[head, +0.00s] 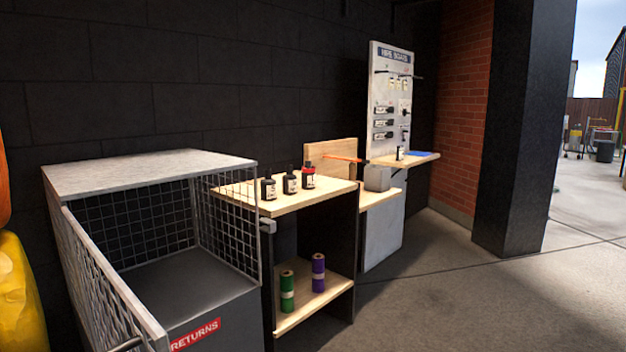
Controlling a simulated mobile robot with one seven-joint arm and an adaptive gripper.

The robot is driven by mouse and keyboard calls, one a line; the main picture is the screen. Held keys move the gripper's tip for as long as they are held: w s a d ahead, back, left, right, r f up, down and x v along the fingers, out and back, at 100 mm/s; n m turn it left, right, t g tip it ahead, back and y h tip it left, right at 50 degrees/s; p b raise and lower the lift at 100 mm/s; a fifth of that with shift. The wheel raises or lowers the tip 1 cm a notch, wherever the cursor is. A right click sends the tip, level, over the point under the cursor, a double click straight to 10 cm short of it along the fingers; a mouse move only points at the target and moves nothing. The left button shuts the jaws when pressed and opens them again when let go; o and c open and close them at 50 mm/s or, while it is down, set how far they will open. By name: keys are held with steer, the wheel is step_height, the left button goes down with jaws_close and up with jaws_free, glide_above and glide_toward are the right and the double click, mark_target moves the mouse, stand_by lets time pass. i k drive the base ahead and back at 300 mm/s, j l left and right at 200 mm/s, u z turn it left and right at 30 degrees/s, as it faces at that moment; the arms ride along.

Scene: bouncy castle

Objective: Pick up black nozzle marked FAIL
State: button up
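Three small black objects with pale labels stand upright in a row on the wooden top of a shelf unit (330,195). They are a left one (268,190), a middle one (290,184) and a right one (308,180), which has a red part near its top. Their label text is too small to read, so I cannot tell which, if any, is the nozzle marked FAIL. My gripper is not in view.
A mesh-sided returns cage (220,290) stands left of the shelf. Green (287,291) and purple (318,272) rolls stand on the lower shelf. A hire board (381,85) rises behind a ledge (425,158). A dark pillar (520,130) stands right. The floor (470,290) in front is clear.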

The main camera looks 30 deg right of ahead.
mark_target(308, 179)
steer(key=l, duration=0.6)
steer(key=i+l, duration=0.1)
steer(key=l, duration=0.5)
steer(key=i+l, duration=0.2)
steer(key=l, duration=0.2)
steer(key=i+l, duration=0.15)
steer(key=l, duration=0.25)
steer(key=i+l+z, duration=0.1)
steer(key=l, duration=0.3)
steer(key=i, duration=0.85)
steer(key=i+j, duration=0.1)
steer(key=i, duration=0.75)
steer(key=l+z, duration=0.05)
